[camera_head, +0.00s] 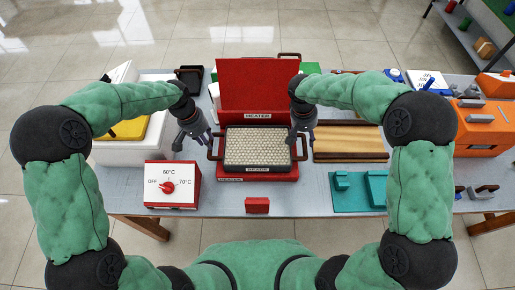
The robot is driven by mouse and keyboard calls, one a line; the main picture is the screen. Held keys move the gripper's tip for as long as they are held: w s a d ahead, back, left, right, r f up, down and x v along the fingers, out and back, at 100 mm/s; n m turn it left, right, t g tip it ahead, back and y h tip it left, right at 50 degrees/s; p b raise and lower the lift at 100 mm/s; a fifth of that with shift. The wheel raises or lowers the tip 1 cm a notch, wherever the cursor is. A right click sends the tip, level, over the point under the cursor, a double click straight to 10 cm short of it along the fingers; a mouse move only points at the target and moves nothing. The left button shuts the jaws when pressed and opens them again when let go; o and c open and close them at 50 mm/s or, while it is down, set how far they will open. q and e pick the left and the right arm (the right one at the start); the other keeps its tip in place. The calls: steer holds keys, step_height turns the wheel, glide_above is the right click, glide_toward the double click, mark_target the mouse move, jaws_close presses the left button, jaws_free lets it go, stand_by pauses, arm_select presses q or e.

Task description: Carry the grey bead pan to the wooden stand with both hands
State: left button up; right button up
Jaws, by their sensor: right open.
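The grey bead pan (258,149), filled with pale beads and fitted with a handle on its left and right sides, sits on the red heater (258,173). My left gripper (194,146) is just left of the pan, near its left handle, with its fingers spread and nothing between them. My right gripper (300,141) is at the pan's right edge, over the right handle, with its fingers apart. It partly hides that handle, and I cannot tell whether they touch. The wooden stand (350,143), with slatted brown boards, lies right of the pan and looks empty.
The heater's red lid (258,85) stands upright behind the pan. A control box (171,185) with a red dial and a small red block (257,205) are in front. A teal fixture (355,190) lies before the stand. An orange machine (485,125) is far right.

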arm_select(q)
steer(key=shift+d+f, duration=0.2)
steer(key=shift+f, duration=0.75)
steer(key=shift+d+f, duration=0.15)
steer(key=shift+f, duration=0.85)
steer(key=shift+d+f, duration=0.2)
steer(key=shift+f, duration=0.75)
arm_select(e)
steer(key=shift+d+f, duration=0.2)
steer(key=shift+f, duration=0.75)
steer(key=shift+d+f, duration=0.15)
steer(key=shift+f, duration=0.8)
steer(key=shift+d+f, duration=0.2)
steer(key=shift+f, duration=0.75)
arm_select(q)
steer(key=shift+c, duration=0.3)
arm_select(e)
steer(key=shift+c, duration=0.3)
arm_select(q)
steer(key=c, duration=0.5)
arm_select(e)
steer(key=c, duration=0.4)
arm_select(q)
jaws_close()
arm_select(e)
jaws_close()
